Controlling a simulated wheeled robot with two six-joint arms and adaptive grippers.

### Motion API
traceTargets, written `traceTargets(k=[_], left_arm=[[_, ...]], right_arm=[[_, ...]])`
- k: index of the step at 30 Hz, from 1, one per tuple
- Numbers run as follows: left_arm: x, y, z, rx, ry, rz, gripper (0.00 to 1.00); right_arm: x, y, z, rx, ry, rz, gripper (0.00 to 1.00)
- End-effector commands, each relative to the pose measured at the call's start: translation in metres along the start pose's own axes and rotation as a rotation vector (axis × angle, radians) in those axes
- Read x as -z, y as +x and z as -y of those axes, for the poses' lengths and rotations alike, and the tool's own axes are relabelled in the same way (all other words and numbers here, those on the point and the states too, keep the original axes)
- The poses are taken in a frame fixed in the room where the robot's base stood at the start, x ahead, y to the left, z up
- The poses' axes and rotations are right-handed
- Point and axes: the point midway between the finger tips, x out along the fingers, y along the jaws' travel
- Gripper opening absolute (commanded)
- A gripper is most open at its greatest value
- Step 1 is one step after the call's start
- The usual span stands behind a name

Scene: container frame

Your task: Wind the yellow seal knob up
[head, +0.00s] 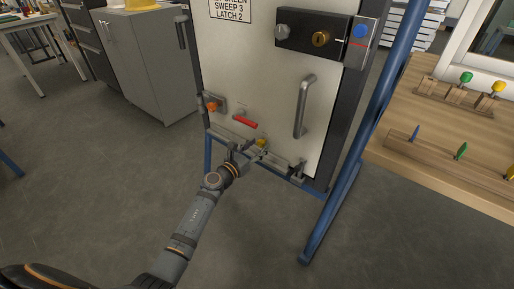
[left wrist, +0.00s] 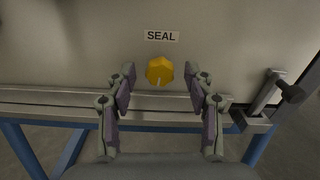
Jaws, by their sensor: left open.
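The yellow seal knob (left wrist: 160,69) is on the pale panel below a label reading SEAL (left wrist: 162,36). A light pointer line on it points down, slightly left, in the left wrist view. In the head view the knob (head: 262,142) shows small near the panel's lower edge. My left gripper (left wrist: 164,84) is open, with one finger on each side of the knob, its tips just below it in the picture. I see no contact. In the head view the left gripper (head: 248,150) is at the panel's bottom. My right gripper is not in view.
The pale panel (head: 262,75) also carries a grey handle (head: 304,106), a red lever (head: 244,122), an orange knob (head: 212,106) and a black box (head: 312,34) on top. A metal rail (left wrist: 60,110) runs below the knob. A wooden bench (head: 400,105) stands at right.

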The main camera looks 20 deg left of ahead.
Motion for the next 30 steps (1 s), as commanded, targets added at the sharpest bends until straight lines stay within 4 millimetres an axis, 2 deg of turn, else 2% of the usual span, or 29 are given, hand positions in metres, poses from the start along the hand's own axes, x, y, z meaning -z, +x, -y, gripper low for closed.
traceTargets(k=[3, 4, 15, 23, 30], left_arm=[[0.0, 0.0, 0.0, 0.0, 0.0, 0.0, 0.53], [0.0, 0.0, 0.0, 0.0, 0.0, 0.0, 0.51], [0.0, -0.001, 0.0, 0.0, 0.0, 0.0, 0.0], [-0.001, -0.001, 0.0, 0.0, -0.024, -0.001, 0.0], [-0.002, -0.001, 0.0, -0.001, -0.145, -0.001, 0.0]], right_arm=[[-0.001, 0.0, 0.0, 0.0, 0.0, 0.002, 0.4], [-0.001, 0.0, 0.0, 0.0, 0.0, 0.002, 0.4], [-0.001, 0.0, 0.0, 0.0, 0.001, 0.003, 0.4], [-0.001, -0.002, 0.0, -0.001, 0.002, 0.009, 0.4], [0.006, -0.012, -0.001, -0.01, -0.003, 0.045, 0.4]])
